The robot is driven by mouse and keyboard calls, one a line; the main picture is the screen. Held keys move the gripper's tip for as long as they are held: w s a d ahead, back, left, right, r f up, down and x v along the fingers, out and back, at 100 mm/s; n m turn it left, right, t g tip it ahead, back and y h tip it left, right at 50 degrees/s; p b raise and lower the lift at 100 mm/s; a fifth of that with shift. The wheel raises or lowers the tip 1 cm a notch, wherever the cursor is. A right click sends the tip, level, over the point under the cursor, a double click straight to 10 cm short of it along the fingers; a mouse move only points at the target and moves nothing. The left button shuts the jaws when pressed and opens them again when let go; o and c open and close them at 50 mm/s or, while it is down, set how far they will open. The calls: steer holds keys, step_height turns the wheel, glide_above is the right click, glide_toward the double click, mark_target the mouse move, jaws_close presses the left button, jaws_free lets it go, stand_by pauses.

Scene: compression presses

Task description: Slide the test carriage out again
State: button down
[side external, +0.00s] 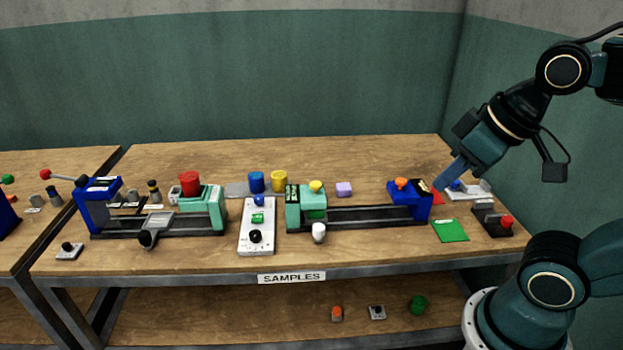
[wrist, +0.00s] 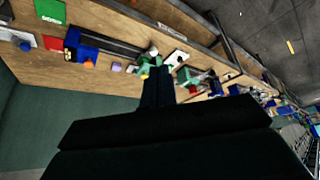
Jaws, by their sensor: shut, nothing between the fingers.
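Two presses with dark rails stand on the bench. The right press has a dark rail (side external: 365,215), a green block (side external: 306,212) with a yellow knob at its left end and a blue block (side external: 408,199) with an orange knob at its right end. The left press has a blue frame (side external: 97,203) at left and a green block (side external: 204,211) at right. I cannot tell for sure which block is the test carriage. My gripper (side external: 439,188) is shut and empty, its tips close to the right side of the blue block; contact is unclear. It also shows in the wrist view (wrist: 158,72).
A white control panel (side external: 258,243) with knobs stands between the presses. A green pad (side external: 450,230) and a dark box with a red button (side external: 492,222) lie at the right. A red cylinder (side external: 190,184) sits by the left press. Bare wood (side external: 330,155) lies behind.

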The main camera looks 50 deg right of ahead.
stand_by(0.4)
steer(key=c, duration=1.3)
jaws_free()
steer(key=shift+w+r, duration=0.1)
steer(key=shift+w, duration=0.1)
steer(key=shift+o, duration=1.2)
steer(key=shift+w, duration=0.25)
steer(key=n+g, duration=0.6)
glide_above(319, 227)
step_height(319, 227, down, 16)
steer(key=shift+r, duration=0.2)
steer(key=shift+f, duration=6.85)
